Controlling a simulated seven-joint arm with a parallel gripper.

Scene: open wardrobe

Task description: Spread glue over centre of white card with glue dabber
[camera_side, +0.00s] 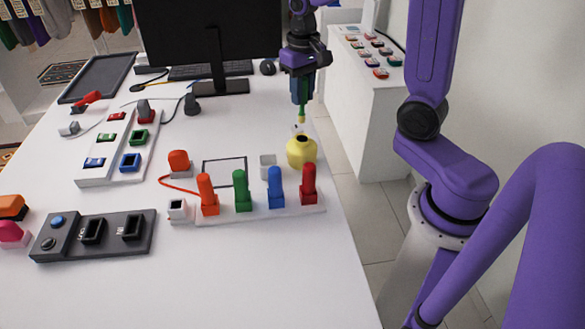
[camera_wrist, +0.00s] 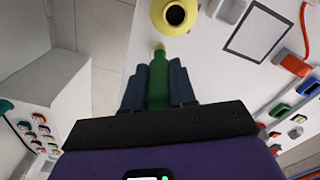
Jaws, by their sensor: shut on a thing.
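My gripper (camera_side: 302,97) is shut on the green glue dabber (camera_side: 301,115), which points down with its pale tip lowest. In the wrist view the dabber (camera_wrist: 158,88) sits between the two fingers. The yellow glue pot (camera_side: 301,152) stands on the table just below the tip in the side view. Its dark open mouth shows in the wrist view (camera_wrist: 176,14), a little beyond the tip. The tip appears clear of the pot. The white card (camera_side: 225,171), with a dark outline, lies flat to the left of the pot; it also shows in the wrist view (camera_wrist: 258,33).
A rack with orange, green, blue (camera_side: 275,188) and red handles stands in front of the card and pot. An orange block (camera_side: 179,162) with a cord is left of the card. A monitor (camera_side: 212,35) stands behind.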

